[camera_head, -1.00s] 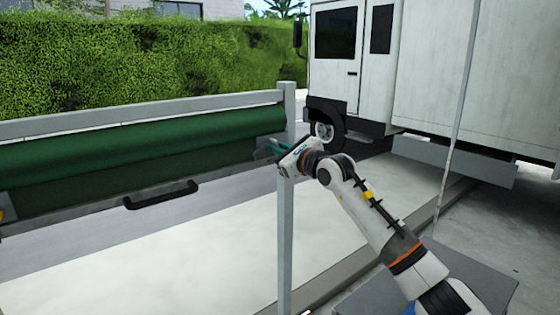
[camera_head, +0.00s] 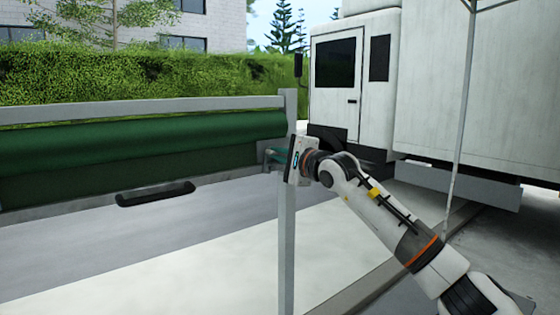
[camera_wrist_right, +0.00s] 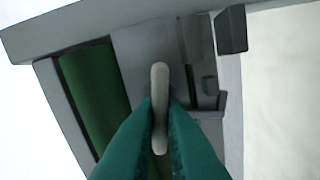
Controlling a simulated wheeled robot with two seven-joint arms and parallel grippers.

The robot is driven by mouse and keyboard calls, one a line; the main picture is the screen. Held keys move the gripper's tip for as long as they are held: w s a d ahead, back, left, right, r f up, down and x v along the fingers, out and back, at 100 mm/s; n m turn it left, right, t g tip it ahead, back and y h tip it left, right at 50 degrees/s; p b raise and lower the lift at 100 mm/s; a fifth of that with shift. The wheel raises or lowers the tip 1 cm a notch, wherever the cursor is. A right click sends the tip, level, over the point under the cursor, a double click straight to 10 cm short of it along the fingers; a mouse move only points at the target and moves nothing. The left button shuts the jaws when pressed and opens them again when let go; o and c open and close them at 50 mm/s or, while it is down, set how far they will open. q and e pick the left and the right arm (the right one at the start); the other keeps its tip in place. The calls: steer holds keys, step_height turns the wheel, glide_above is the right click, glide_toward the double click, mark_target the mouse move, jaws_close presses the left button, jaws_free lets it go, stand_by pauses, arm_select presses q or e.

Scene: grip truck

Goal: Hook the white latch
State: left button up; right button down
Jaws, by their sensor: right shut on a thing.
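In the right wrist view the two green fingers of my right gripper (camera_wrist_right: 160,120) are shut on the white latch (camera_wrist_right: 159,85), a slim pale bar with rounded ends. Behind it lie a grey panel and a dark grey block (camera_wrist_right: 231,30) with a slot beside it. In the head view my right gripper (camera_head: 276,155) is at the grey post (camera_head: 286,240) at the right end of the green rolled cover. The latch is too small or hidden there. I cannot tell whether it touches the block. My left gripper is not in view.
The green cover (camera_head: 120,145) hangs from a grey rail (camera_head: 140,108), with a black handle (camera_head: 156,193) on its lower edge. A white truck (camera_head: 440,90) stands behind at right, and a thin upright pole (camera_head: 462,120) stands in front of it. The pale ground at lower left is clear.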

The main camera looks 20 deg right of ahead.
steer(key=shift+f+n+b, duration=0.15)
steer(key=shift+n+b, duration=0.15)
steer(key=shift+n, duration=0.9)
steer(key=c, duration=1.5)
jaws_free()
steer(key=b+v, duration=0.4)
steer(key=v, duration=0.8)
